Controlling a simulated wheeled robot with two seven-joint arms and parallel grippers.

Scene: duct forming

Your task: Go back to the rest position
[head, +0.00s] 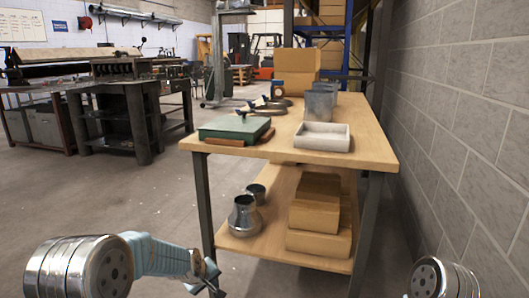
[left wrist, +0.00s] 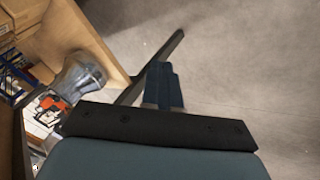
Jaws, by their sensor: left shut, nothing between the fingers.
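In the left wrist view the gripper's dark finger mount (left wrist: 150,125) fills the lower middle, with the fingers (left wrist: 163,88) pointing toward bare floor. Of my right arm only a metal joint shows at the bottom right of the head view; the right gripper is out of frame.
On the table are a green box (head: 235,128), a white tray (head: 322,137), metal ducts (head: 318,106) and cartons (head: 295,68). The lower shelf holds a metal duct piece (head: 245,216) and cartons (head: 316,200).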

